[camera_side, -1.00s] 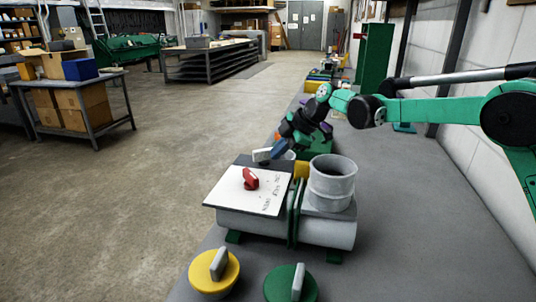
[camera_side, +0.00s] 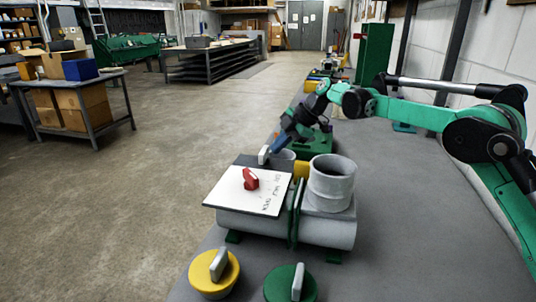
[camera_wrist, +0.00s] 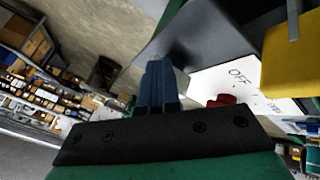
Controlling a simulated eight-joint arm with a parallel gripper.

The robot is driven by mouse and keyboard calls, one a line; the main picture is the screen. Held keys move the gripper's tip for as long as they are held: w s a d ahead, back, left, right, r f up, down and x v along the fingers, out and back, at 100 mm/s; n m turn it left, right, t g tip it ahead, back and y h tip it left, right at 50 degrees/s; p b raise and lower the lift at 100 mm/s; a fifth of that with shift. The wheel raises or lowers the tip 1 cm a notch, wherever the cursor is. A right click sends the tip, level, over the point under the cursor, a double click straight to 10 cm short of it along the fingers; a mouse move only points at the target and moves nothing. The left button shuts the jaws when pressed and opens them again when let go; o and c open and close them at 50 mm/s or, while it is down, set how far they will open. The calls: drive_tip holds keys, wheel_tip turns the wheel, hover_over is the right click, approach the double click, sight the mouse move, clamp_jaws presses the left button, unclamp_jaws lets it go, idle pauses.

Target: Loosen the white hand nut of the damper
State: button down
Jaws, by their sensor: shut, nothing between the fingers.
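The damper is a grey duct (camera_side: 335,232) with a white plate (camera_side: 232,196) on it. A red handle (camera_side: 250,179) sits on the plate. The white hand nut (camera_side: 264,155) is a small upright paddle at the plate's far edge. My gripper (camera_side: 278,146) is just right of the nut in the side view; I cannot tell if they touch. Its blue fingers (camera_wrist: 154,86) are together in the wrist view, with nothing between them.
An open round grey collar (camera_side: 331,182) stands upright on the duct's right side. Yellow (camera_side: 214,273) and green (camera_side: 291,284) knobs with grey paddles stand in front. The bench right of the duct is clear.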

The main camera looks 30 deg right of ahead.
drive_tip(key=shift+w, duration=0.3)
idle(0.6)
drive_tip(key=shift+m, duration=0.5)
drive_tip(key=v, duration=0.7)
drive_tip(key=shift+d+f, duration=0.1)
drive_tip(key=shift+d, duration=0.1)
drive_tip(key=s+a+r+m, duration=0.3)
drive_tip(key=s+m, duration=0.5)
drive_tip(key=s, duration=0.2)
drive_tip(key=s+f+m+t+h, duration=0.2)
drive_tip(key=s+f+m+h, duration=0.3)
drive_tip(key=s, duration=0.9)
wheel_tip(320, 180, down, 3)
drive_tip(key=m, duration=0.4)
drive_tip(key=shift+s, duration=0.25)
drive_tip(key=shift+a, duration=0.15)
